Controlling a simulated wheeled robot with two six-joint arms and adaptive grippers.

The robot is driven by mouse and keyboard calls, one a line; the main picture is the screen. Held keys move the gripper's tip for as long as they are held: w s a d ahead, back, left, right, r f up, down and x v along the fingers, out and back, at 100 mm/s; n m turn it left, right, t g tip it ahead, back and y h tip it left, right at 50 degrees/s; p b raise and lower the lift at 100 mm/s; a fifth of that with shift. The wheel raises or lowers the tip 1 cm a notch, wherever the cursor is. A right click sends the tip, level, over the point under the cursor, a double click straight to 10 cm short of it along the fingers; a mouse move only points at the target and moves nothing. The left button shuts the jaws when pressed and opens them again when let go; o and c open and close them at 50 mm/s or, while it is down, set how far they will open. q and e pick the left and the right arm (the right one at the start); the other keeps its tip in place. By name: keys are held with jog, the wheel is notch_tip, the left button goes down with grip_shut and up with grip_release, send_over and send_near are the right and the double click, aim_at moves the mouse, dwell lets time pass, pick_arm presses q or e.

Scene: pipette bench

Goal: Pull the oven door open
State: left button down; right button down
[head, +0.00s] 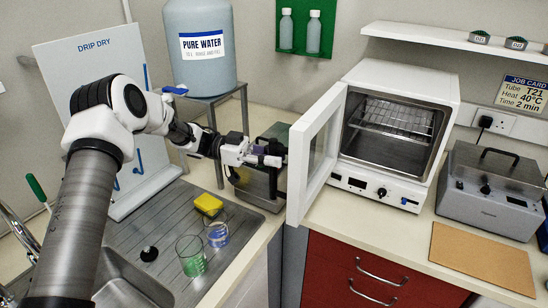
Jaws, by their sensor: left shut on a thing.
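The white oven (408,92) stands on the bench right of the middle. Its door (312,165) is hinged at the left and stands wide open, swung out toward me. The wire shelf (396,117) inside shows clearly. My left gripper (276,160) is at the outer face of the door, on its left side, and is shut on the door handle. The handle itself is hidden by the fingers and the door. My right gripper is out of view.
A dark device (262,185) stands close behind and below my left gripper. Two beakers (191,256) and a yellow sponge (209,204) are on the draining board at left. A grey lidded instrument (490,195) and a brown mat (480,257) lie right of the oven.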

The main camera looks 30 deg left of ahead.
pick_arm(q)
jog(key=shift+f, duration=0.1)
jog(key=c, duration=1)
grip_release()
jog(key=shift+a, duration=0.15)
jog(key=a, duration=0.4)
jog(key=s+a, duration=0.1)
jog(key=a, duration=0.2)
jog(key=s+a, duration=0.1)
jog(key=a, duration=0.3)
jog(key=shift+a, duration=0.3)
jog(key=shift+s, duration=0.1)
